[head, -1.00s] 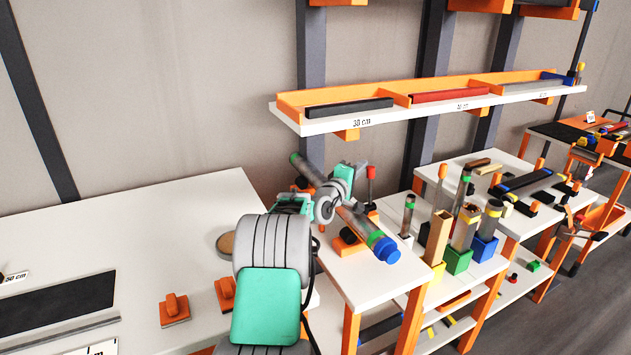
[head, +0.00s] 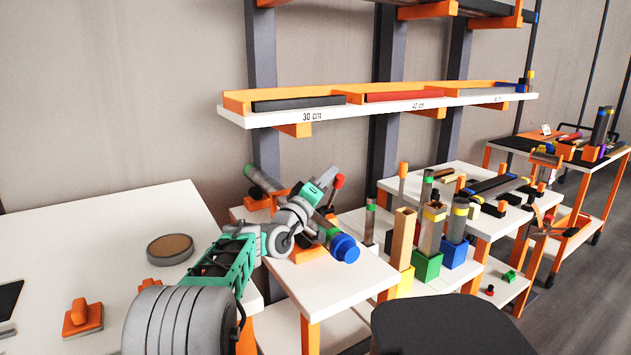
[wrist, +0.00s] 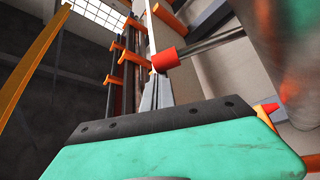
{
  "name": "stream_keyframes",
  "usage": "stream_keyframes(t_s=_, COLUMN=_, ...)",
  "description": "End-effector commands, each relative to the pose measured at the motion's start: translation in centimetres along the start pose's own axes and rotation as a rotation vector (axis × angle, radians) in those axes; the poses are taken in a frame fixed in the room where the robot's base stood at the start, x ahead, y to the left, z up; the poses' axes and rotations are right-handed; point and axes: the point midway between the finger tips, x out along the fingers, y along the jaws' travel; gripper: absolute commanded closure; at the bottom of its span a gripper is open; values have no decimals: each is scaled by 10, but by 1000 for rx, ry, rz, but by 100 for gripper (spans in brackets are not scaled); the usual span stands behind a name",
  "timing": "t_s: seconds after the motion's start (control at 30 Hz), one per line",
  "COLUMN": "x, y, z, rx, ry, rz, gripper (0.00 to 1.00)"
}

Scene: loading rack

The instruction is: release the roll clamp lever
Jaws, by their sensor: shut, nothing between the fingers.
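The roll clamp holds a grey-green roll (head: 262,183) with a blue end cap (head: 344,248), which lies slanted on orange supports on a white table. The clamp lever, a grey rod with a red knob (head: 339,181), stands up beside the roll, leaning slightly right. My gripper (head: 329,174) is by the knob, its fingers together and empty. In the wrist view the shut grey fingers (wrist: 156,90) point up toward the red knob (wrist: 166,59), and the rod (wrist: 215,41) runs off to the right. I cannot tell whether fingers and knob touch. My arm hides part of the clamp and roll.
Right of the clamp stand upright tubes in yellow, green and blue holders (head: 427,264). A white shelf (head: 380,108) with labelled trays hangs behind. A white table (head: 90,225) with a round brown disc (head: 170,248) lies left. The white tabletop (head: 330,283) in front of the clamp is clear.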

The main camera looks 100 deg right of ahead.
Motion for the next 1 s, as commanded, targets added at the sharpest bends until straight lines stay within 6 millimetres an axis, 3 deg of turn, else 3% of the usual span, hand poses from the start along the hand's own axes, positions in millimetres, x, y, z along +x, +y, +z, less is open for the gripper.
stream_keyframes(t_s=0.4, x=0, y=1, z=-1, rx=1, ry=1, rz=1, gripper=100)
stream_keyframes(t_s=0.53, x=4, y=10, z=-8, rx=2, ry=1, rz=3, gripper=100)
stream_keyframes(t_s=0.67, x=10, y=32, z=-21, rx=3, ry=0, rz=4, gripper=100)
stream_keyframes(t_s=1.0, x=-22, y=107, z=-42, rx=2, ry=1, rz=3, gripper=100)
